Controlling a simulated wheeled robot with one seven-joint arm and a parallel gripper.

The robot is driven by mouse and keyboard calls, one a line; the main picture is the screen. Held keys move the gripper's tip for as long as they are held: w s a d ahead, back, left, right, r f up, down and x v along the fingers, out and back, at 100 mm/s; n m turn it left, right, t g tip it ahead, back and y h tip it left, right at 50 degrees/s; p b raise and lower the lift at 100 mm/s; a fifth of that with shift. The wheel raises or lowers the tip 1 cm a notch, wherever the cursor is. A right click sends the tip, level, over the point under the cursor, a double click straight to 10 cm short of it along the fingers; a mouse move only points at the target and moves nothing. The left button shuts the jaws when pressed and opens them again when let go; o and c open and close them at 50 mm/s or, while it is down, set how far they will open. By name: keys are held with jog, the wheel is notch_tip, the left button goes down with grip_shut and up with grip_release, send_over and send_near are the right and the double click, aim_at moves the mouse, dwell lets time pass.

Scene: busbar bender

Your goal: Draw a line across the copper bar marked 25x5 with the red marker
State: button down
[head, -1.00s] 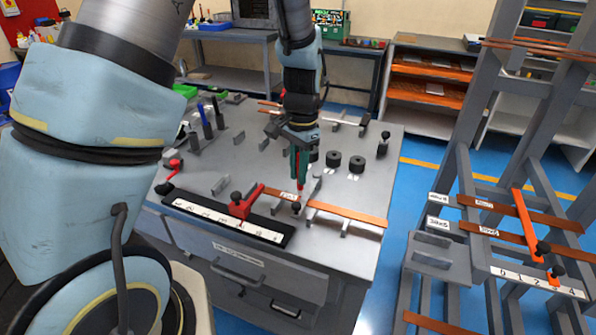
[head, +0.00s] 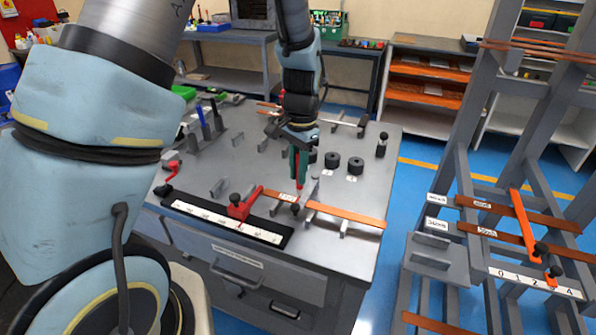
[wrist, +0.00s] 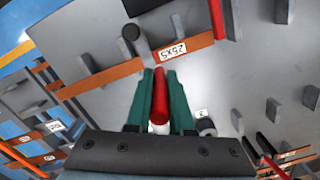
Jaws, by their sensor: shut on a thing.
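The copper bar marked 25x5 (head: 345,214) lies across low grey supports on the workbench. Its white label also shows on the bar in the wrist view (wrist: 172,50). My gripper (head: 299,165) points down above the bar, near the label. Its green fingers are shut on the red marker (wrist: 160,100), which points toward the bar beside the label. I cannot tell whether the tip touches the bar. No drawn line is visible on the bar.
A red stop (head: 240,209) and a black-edged ruler (head: 215,218) sit at the bench's front left. A black knob (head: 295,209) stands at the bar. Black round weights (head: 332,160) stand behind it. A rack with other copper bars (head: 510,210) stands at the right.

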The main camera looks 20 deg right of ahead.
jog(key=shift+r+p, duration=2.3)
jog(key=shift+r, duration=1.2)
